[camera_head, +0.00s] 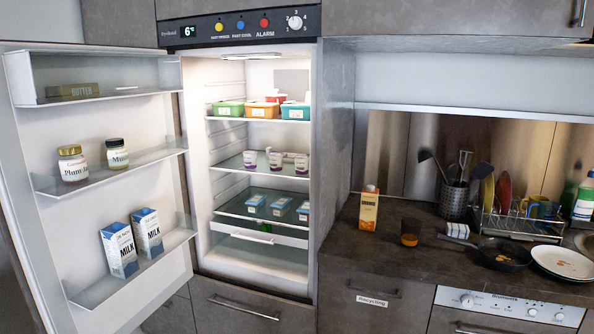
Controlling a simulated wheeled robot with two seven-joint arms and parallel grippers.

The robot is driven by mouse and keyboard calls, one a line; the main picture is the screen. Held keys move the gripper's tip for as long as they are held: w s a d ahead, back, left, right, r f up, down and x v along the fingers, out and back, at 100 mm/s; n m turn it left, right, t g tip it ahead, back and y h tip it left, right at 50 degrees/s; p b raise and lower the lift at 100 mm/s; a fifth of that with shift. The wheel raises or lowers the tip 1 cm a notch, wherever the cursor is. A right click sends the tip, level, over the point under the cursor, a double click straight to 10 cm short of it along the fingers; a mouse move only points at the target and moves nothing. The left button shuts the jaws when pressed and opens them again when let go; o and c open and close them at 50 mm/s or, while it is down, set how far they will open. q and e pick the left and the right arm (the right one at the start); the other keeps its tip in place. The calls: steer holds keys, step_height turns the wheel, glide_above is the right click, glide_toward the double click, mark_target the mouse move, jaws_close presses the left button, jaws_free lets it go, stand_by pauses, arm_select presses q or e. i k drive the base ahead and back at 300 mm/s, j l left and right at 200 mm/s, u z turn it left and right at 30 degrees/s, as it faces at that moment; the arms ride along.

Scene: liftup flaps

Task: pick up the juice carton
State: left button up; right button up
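An orange and white carton (369,208), which looks like the juice carton, stands upright on the dark kitchen counter (345,240) to the right of the fridge. Its printed label is too small to read. Neither of my grippers shows in the head view.
The fridge (262,170) stands open with its door (25,140) swung left; two milk cartons (119,249) sit on the door's lower shelf. Right of the juice carton are a small brown item (408,240), a pan (504,254), plates (563,263), a utensil holder (453,203) and a dish rack (515,228).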

mark_target(369, 202)
steer(key=i+j, duration=0.2)
steer(key=j, duration=0.2)
steer(key=i+j, duration=0.25)
steer(key=j, duration=0.15)
steer(key=i+j, duration=0.2)
steer(key=j, duration=0.2)
steer(key=i+l, duration=0.1)
steer(key=l, duration=0.5)
steer(key=i+l, duration=0.1)
steer(key=l, duration=0.45)
steer(key=i+l, duration=0.15)
steer(key=l, duration=0.45)
steer(key=i+l, duration=0.1)
steer(key=l, duration=0.5)
steer(key=i+l, duration=0.1)
steer(key=l, duration=0.45)
steer(key=i+l+u, duration=0.1)
steer(key=l, duration=0.5)
steer(key=i+l, duration=0.1)
steer(key=l, duration=0.5)
